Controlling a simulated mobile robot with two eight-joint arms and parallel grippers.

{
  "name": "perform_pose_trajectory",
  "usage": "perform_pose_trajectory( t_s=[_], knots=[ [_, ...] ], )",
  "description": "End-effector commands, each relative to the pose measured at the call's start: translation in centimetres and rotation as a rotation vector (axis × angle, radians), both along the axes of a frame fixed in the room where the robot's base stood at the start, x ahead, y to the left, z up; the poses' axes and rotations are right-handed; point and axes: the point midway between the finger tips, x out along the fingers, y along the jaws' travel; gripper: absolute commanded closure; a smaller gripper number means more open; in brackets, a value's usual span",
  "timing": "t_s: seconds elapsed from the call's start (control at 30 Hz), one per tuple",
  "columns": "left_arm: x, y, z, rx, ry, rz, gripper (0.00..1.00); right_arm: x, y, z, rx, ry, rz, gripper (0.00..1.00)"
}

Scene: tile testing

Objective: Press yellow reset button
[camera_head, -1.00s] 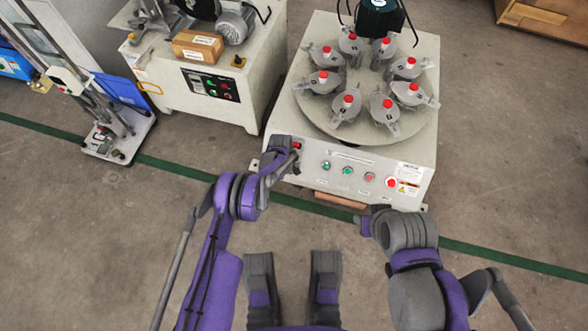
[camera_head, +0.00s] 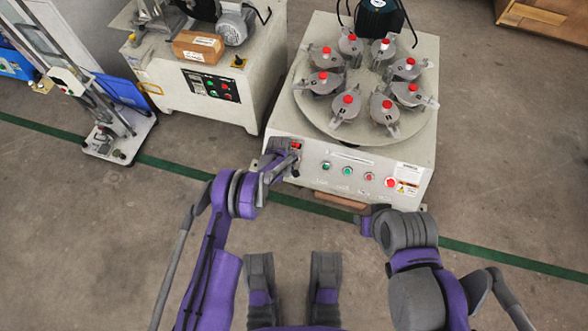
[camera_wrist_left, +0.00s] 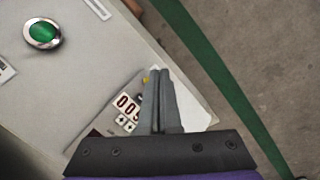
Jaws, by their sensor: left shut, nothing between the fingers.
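The yellow button (camera_wrist_left: 146,80) shows as a small yellow spot beside a digit counter (camera_wrist_left: 126,103) in the left wrist view. It is partly hidden by my left gripper (camera_wrist_left: 160,72), whose fingers are shut and empty. The fingertips are right next to the button; I cannot tell whether they touch it. In the head view my left gripper (camera_head: 292,161) is at the front left corner of the machine (camera_head: 315,178), just below the counter's red display (camera_head: 295,146); the yellow button is hidden there. My right arm's end (camera_head: 366,224) is in front of the machine; its fingers cannot be made out.
Green buttons (camera_head: 347,171) and red ones (camera_head: 369,176) line the front panel. One green button (camera_wrist_left: 42,34) shows in the left wrist view. A round table (camera_head: 385,136) with several clamps sits on the machine. Another machine (camera_head: 180,92) stands left. The floor in front is open.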

Motion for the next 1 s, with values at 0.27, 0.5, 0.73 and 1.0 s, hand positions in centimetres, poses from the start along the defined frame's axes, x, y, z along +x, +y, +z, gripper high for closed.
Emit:
perform_pose_trajectory(
  t_s=[0.27, 0.5, 0.73, 1.0],
  knots=[
    [-2.0, 0.7, 2.1, 0.0, 0.0, 0.0, 1.0, -0.3, 0.0, 1.8, 0.0, -0.002, 0.0, 0.6],
    [-3.4, 1.1, 3.1, 0.0, 0.0, 0.0, 1.0, -0.5, 0.0, 2.6, 0.0, -0.004, 0.0, 0.6],
    [-3.5, 1.1, 3.1, 0.0, 0.0, 0.0, 1.0, -0.5, 0.0, 2.6, 0.0, -0.004, 0.0, 0.6],
    [-3.5, 1.1, 3.1, 0.0, 0.0, 0.0, 1.0, -0.5, 0.0, 2.6, 0.0, -0.004, 0.0, 0.6]
  ],
)
